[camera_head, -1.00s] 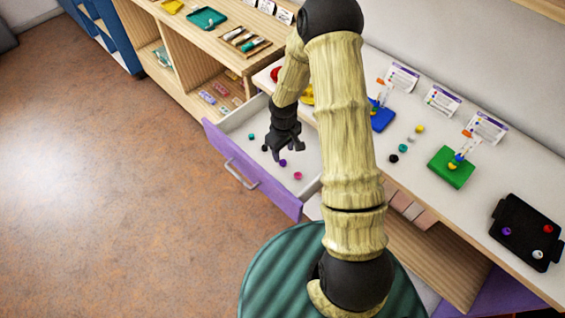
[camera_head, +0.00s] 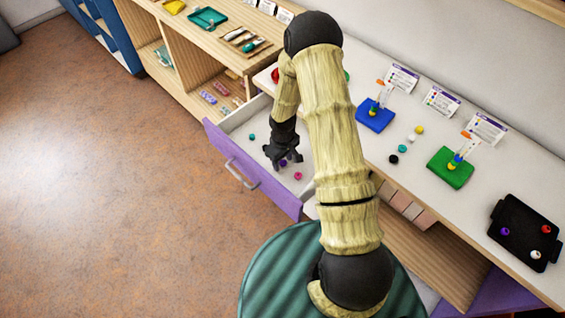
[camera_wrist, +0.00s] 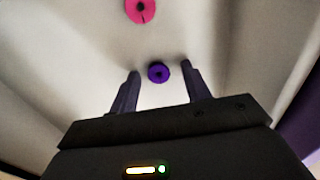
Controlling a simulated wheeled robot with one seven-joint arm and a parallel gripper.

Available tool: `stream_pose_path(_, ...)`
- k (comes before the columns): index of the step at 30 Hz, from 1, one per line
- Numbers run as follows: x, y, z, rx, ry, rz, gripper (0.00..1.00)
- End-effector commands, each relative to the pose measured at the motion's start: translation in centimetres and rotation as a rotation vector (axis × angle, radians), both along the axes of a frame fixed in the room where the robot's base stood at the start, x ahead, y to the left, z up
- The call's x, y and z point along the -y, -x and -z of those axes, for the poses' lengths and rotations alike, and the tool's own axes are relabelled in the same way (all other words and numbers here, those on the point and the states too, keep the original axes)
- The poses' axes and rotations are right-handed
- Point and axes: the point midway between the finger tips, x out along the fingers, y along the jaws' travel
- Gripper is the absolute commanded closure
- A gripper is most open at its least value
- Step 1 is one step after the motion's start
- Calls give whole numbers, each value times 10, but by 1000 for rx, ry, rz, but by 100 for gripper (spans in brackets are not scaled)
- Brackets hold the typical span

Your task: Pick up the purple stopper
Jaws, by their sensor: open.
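The purple stopper (camera_wrist: 158,73) lies on the white floor of the open drawer. In the wrist view it sits between the tips of my open gripper (camera_wrist: 160,82), with gaps on both sides. In the head view my gripper (camera_head: 284,162) is low inside the drawer, and the purple stopper (camera_head: 283,162) shows only partly beside the fingers. A pink stopper (camera_wrist: 142,10) lies further off in the wrist view; it also shows in the head view (camera_head: 298,176). My gripper holds nothing.
The drawer (camera_head: 262,185) has a purple front and raised walls close around my gripper. A teal stopper (camera_head: 252,137) lies at its left end. The white tabletop holds a blue board (camera_head: 372,122), a green board (camera_head: 447,172), loose beads and a black tray (camera_head: 518,225).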

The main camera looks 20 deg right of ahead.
Motion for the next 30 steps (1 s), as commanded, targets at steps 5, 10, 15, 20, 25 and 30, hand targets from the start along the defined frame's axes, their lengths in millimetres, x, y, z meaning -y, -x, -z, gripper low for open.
stream_pose_path(5, 2, 0, 0, 0, 0, 4, 52)
stream_pose_path(10, 2, 0, 0, 0, 0, 3, 52)
stream_pose_path(15, 0, 0, 0, 0, 0, -1, 68)
stream_pose_path(20, -1, 0, 0, 0, 0, -3, 98)
stream_pose_path(25, -1, 0, -1, 0, 0, -2, 98)
stream_pose_path(30, -1, 0, -1, 0, 0, -1, 98)
